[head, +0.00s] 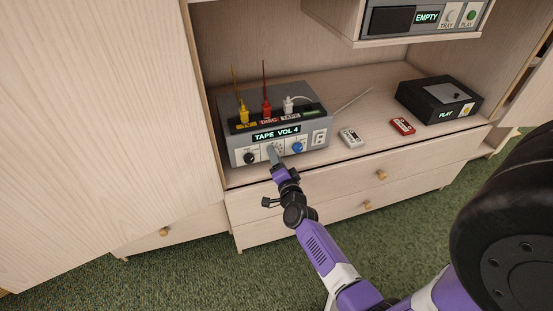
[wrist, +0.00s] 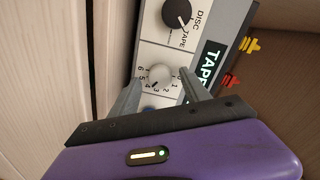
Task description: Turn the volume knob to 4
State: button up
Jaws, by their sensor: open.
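The grey amplifier box (head: 275,125) stands on the cabinet shelf. Its display (head: 277,132) reads "TAPE VOL 4". The light volume knob (wrist: 159,75) shows in the wrist view with a number scale around it; a dark mark lies near the 4. My gripper (wrist: 160,84) is open, with one finger on each side of this knob. I cannot tell whether either finger touches it. In the head view, my gripper (head: 272,153) is at the middle of the front panel and hides most of the knob.
A black source knob (wrist: 177,14) with DISC and TAPE labels and a blue knob (head: 297,147) flank the volume knob. Yellow, red and white plugs stand on top. A tall cabinet panel (head: 110,110) is close left.

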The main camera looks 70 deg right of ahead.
jog(key=p+v, duration=0.2)
jog(key=v, duration=0.5)
jog(key=shift+s+a, duration=0.2)
jog(key=shift+a, duration=0.1)
jog(key=s+a+r+n+t+y+p, duration=0.2)
jog(key=a+r+n, duration=0.45)
jog(key=a, duration=0.25)
jog(key=s+a+r+n+t+y+p, duration=0.1)
jog(key=a+r+n+t+y, duration=0.2)
jog(key=a+r+n, duration=0.5)
jog(key=s+a+r+n+y+p, duration=0.3)
jog(key=s+a+r, duration=0.3)
jog(key=a, duration=0.3)
jog(key=s+a+r+n+g+y+p, duration=0.1)
jog(key=s+a+r+n+y+p, duration=0.2)
jog(key=s+a+r+n+y, duration=0.2)
jog(key=shift+s+a+r+y+p, duration=0.3)
jog(key=shift+s+a+r, duration=0.5)
jog(key=shift+s+a, duration=1.35)
jog(key=shift+w+a+n, duration=0.25)
jog(key=shift+w+a, duration=0.15)
jog(key=shift+w, duration=0.05)
